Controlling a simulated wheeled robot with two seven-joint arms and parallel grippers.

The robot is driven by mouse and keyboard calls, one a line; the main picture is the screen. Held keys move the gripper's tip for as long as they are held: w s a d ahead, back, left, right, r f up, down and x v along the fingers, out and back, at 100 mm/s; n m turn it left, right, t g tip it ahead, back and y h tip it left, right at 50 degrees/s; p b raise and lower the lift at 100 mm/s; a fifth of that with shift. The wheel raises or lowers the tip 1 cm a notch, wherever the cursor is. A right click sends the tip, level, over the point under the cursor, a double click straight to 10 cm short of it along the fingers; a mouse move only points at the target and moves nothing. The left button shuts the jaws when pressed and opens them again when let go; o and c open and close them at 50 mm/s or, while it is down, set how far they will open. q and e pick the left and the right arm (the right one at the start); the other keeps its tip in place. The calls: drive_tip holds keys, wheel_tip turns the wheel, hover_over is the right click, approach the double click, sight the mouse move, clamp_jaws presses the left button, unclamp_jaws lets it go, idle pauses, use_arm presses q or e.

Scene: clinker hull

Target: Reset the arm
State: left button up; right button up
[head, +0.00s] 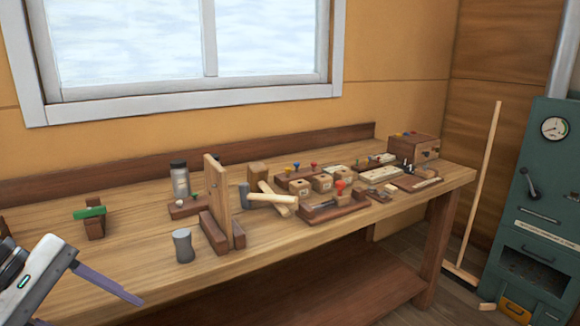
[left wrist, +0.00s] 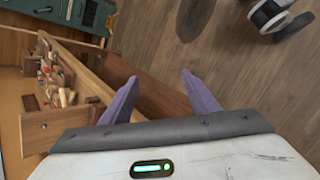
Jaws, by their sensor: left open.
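My left arm comes in at the lower left of the head view. Its gripper (head: 108,286) is near the front left of the workbench (head: 140,262), with purple fingers pointing right. The left wrist view shows the two purple fingers of this gripper (left wrist: 155,98) spread apart, with nothing between them. Beyond them are the bench's reddish side and the wooden floor (left wrist: 150,35). My right gripper is in neither view.
A grey cylinder (head: 183,246) and an upright board (head: 217,195) stand on the bench. A green stove (head: 545,190) stands at the right. The bench's front left is mostly clear.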

use_arm(q)
drive_tip(key=a+f+n+t+y, duration=0.1)
drive_tip(key=a+f+n+t, duration=0.55)
drive_tip(key=n, duration=0.85)
drive_tip(key=a+f+n+t, duration=0.1)
drive_tip(key=f+n+t, duration=0.3)
drive_tip(key=f+n, duration=0.8)
drive_tip(key=s+d+f+n+y, duration=0.45)
drive_tip(key=s+f+n, duration=0.35)
drive_tip(key=n, duration=1)
drive_tip(key=s+d+f+n+g, duration=0.2)
drive_tip(key=s+d+f+n, duration=0.1)
drive_tip(key=d+n, duration=0.3)
drive_tip(key=s+d+f+n+g, duration=0.2)
drive_tip(key=s+d+f+n, duration=0.2)
drive_tip(key=d+f+n, duration=0.2)
drive_tip(key=d+n, duration=0.1)
drive_tip(key=d, duration=0.1)
drive_tip(key=shift+d+g, duration=0.35)
drive_tip(key=shift+d, duration=0.05)
